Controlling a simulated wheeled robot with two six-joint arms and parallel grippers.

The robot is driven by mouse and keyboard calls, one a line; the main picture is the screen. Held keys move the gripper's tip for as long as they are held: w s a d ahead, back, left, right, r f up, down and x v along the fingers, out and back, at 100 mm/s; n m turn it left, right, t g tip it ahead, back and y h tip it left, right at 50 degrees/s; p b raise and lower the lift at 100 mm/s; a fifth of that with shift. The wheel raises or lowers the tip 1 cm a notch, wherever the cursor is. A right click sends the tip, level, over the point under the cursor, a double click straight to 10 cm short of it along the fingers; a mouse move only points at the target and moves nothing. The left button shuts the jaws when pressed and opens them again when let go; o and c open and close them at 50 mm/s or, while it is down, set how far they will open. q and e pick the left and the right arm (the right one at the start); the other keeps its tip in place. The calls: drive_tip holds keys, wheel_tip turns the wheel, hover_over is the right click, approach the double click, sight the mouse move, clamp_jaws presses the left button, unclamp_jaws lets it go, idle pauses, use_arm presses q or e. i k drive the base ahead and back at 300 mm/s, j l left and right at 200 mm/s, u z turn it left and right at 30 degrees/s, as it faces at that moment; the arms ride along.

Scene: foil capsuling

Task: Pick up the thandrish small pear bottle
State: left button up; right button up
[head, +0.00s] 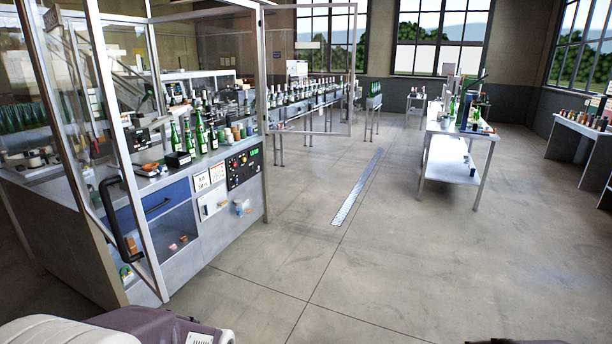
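I cannot tell which bottle is the thandrish small pear bottle; no label is readable at this distance. Several green bottles (200,137) stand upright on the machine bench (185,182) at the left. More bottles stand in a row on the conveyor (318,98) behind it. A tall green bottle (465,111) stands on the steel table (437,124) at the right. Small bottles or jars (583,119) stand on the dark side bench at the far right, too small to tell apart. Neither of my grippers is in view.
A framed clear door (118,217) with a black handle stands at the machine's front left. The machine's control panel (243,167) faces the floor. The concrete floor (350,250) is clear between the machine and the steel table. A metal floor drain (357,188) runs along it.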

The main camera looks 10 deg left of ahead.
sight(203, 149)
drive_tip(key=i, duration=0.7)
drive_tip(key=i+u, duration=0.1)
drive_tip(key=i, duration=0.6)
drive_tip(key=i+l, duration=0.15)
drive_tip(key=i, duration=0.6)
drive_tip(key=i+l+u, duration=0.1)
drive_tip(key=i, duration=0.6)
drive_tip(key=i+l+u, duration=0.15)
drive_tip(key=i+u, duration=0.35)
drive_tip(key=i+l+u, duration=0.25)
drive_tip(key=u, duration=0.25)
drive_tip(key=i+l+u, duration=0.65)
drive_tip(key=l+u, duration=0.35)
drive_tip(key=i+l+u, duration=0.1)
drive_tip(key=l, duration=0.2)
drive_tip(key=l+u, duration=0.1)
drive_tip(key=l, duration=0.2)
